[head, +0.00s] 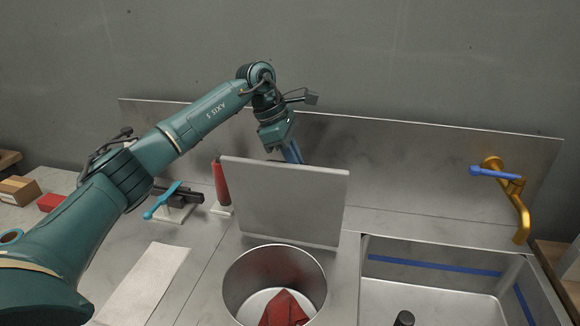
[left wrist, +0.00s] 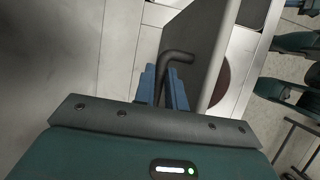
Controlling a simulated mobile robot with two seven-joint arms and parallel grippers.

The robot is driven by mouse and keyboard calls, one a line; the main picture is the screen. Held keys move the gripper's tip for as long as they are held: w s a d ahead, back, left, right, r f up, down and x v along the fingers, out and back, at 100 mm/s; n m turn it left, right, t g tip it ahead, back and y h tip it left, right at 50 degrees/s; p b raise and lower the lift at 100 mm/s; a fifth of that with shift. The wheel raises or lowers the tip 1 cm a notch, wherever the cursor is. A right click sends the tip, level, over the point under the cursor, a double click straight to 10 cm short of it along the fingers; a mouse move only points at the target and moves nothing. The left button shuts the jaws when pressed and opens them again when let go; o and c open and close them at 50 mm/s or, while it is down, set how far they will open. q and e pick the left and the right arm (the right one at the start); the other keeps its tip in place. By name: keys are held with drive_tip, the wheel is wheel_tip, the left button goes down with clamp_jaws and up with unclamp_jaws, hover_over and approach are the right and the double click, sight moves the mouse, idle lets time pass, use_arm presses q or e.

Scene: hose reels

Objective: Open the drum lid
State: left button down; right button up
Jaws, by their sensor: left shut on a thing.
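The drum (head: 275,262) is an open metal cylinder with a red cloth (head: 284,308) inside. Its lid (head: 290,200) is a grey square panel standing upright, slightly tilted, behind the open mouth. My left gripper (head: 293,153) reaches down behind the lid's top edge, and its fingertips are partly hidden by the panel. In the left wrist view, the blue fingers (left wrist: 163,88) are shut on a dark bent handle (left wrist: 177,56) on the lid (left wrist: 198,35). My right gripper is in neither view.
A sink (head: 430,278) with a brass tap (head: 522,215) and blue lever is at right. A red cylinder (head: 221,185), a blue-handled tool (head: 162,201) and a pale sheet (head: 145,285) are left of the drum. A metal backsplash (head: 430,180) runs behind.

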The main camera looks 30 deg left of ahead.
use_arm(q)
drive_tip(key=w+a+f+p, duration=0.1)
drive_tip(key=w+f, duration=0.1)
drive_tip(key=w, duration=0.3)
drive_tip(key=shift+w+a, duration=0.2)
drive_tip(key=shift+w, duration=0.1)
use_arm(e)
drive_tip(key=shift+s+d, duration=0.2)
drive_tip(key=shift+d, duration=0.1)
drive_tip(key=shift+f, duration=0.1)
use_arm(q)
drive_tip(key=c, duration=1.5)
unclamp_jaws()
drive_tip(key=shift+w, duration=0.25)
drive_tip(key=shift+o, duration=0.2)
drive_tip(key=shift+r, duration=0.15)
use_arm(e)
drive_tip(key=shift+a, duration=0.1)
use_arm(q)
drive_tip(key=v, duration=1.3)
drive_tip(key=shift+b, duration=0.4)
